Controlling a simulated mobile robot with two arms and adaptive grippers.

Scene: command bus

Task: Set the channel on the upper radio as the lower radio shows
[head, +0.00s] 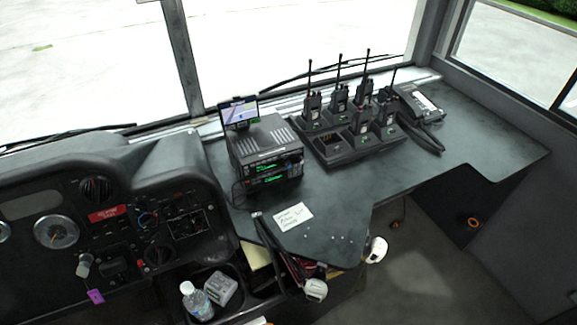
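Two dark radios are stacked at the left end of the grey-green counter. The upper radio (281,163) has a small lit green display on its front. The lower radio (288,178) sits directly beneath it, also with a lit green display. The readings on both are too small to make out. The knobs are too small to tell apart. Neither of my grippers can be made out in the head view, and nothing is seen touching the radios.
A phone-like screen (239,112) stands behind the stack. A charger (345,153) with several handheld radios and a corded desk phone (418,104) stand to the right. A handwritten note (293,216) lies in front. The counter's right part (485,135) is clear. The dashboard (75,205) is left; a bottle (196,301) stands below.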

